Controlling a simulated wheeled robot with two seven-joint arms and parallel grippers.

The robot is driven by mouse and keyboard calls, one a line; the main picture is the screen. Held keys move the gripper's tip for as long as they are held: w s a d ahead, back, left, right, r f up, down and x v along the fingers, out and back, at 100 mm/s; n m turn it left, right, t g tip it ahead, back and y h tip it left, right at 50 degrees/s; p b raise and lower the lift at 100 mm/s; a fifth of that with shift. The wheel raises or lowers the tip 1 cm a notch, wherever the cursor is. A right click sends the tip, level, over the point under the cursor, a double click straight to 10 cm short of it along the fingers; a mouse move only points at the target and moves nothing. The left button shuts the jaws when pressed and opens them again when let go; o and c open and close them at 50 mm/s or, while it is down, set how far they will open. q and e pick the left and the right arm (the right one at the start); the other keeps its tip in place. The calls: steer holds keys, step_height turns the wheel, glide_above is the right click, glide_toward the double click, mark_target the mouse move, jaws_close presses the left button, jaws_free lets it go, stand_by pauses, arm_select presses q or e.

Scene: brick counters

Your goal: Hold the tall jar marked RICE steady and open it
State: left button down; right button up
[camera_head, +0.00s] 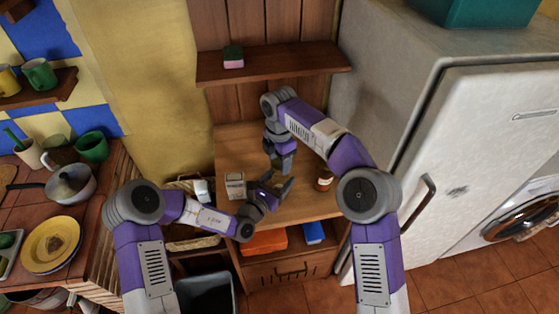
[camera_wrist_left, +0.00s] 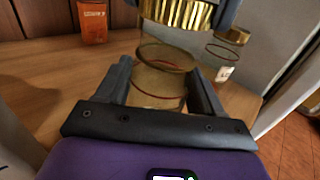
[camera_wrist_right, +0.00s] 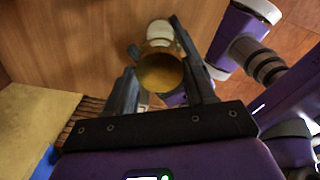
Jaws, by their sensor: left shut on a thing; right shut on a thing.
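A clear glass jar (camera_wrist_left: 158,85) stands between the fingers of my left gripper (camera_wrist_left: 165,85), which is shut on it. Its round mouth is uncovered and I see inside it. A ribbed gold lid (camera_wrist_left: 178,12) is above the jar, with a gap between them. My right gripper (camera_wrist_right: 160,75) is shut on this lid, which also shows from above in the right wrist view (camera_wrist_right: 160,75). In the head view my right gripper (camera_head: 283,158) is over the left one (camera_head: 280,190), and they mostly hide the jar. I cannot read a RICE mark on it.
Another gold-lidded jar (camera_wrist_left: 228,55) stands just right of the held jar in the left wrist view. A red container (camera_wrist_left: 93,22) stands farther back. In the head view a pale labelled container (camera_head: 235,186) stands left on the wooden counter (camera_head: 235,140). A fridge (camera_head: 400,110) borders the right side.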

steer(key=shift+r, duration=2)
arm_select(q)
steer(key=shift+c, duration=0.3)
jaws_free()
